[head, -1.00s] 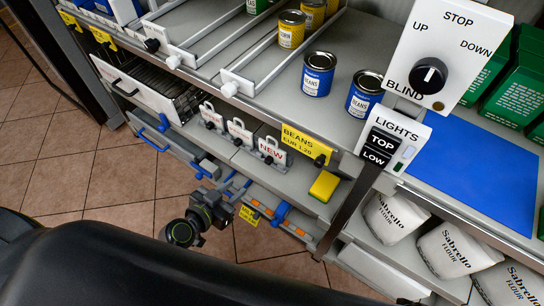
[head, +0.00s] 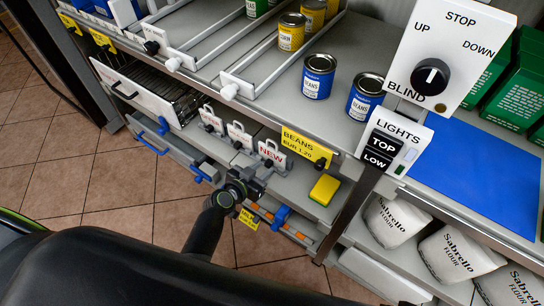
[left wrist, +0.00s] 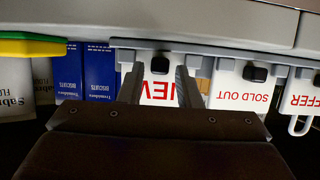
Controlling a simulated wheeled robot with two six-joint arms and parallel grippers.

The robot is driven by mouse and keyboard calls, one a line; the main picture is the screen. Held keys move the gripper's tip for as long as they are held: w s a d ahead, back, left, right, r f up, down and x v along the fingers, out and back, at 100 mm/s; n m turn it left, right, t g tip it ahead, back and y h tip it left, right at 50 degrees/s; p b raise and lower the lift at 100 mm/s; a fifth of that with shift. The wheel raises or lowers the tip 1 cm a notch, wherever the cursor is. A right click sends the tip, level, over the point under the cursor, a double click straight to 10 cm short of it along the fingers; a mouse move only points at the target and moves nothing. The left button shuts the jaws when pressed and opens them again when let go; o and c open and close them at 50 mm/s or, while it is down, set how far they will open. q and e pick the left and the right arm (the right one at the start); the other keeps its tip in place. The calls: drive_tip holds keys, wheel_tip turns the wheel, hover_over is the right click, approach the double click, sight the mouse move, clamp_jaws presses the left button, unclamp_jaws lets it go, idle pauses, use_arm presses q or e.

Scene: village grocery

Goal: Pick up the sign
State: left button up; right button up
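Three white signs with handles hang along the lower shelf edge: NEW (head: 271,153), SOLD OUT (head: 239,135) and OFFER (head: 211,119). The task does not say which one. My left gripper (head: 252,181) is just below and in front of the NEW sign. In the left wrist view, which is upside down, the NEW sign (left wrist: 160,93) is straight ahead, seen between the two spread fingers of the left gripper (left wrist: 160,86). The fingers hide its sides, and I see no grip on it. The SOLD OUT sign (left wrist: 239,88) is beside it. My right gripper is out of view.
A yellow-green sponge (head: 324,189) lies on the shelf right of the signs, near a yellow beans price label (head: 306,147). Flour bags (head: 393,216) fill the lower right shelf. The floor at left is clear.

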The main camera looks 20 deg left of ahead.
use_arm(q)
drive_tip(key=shift+w+d+f, duration=0.15)
drive_tip(key=shift+w+f, duration=0.05)
drive_tip(key=shift+w, duration=0.35)
drive_tip(key=shift+w+d+f, duration=0.1)
drive_tip(key=shift+w+f, duration=0.05)
drive_tip(key=shift+w, duration=0.1)
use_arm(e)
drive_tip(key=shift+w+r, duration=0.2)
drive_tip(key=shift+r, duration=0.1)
use_arm(q)
clamp_jaws()
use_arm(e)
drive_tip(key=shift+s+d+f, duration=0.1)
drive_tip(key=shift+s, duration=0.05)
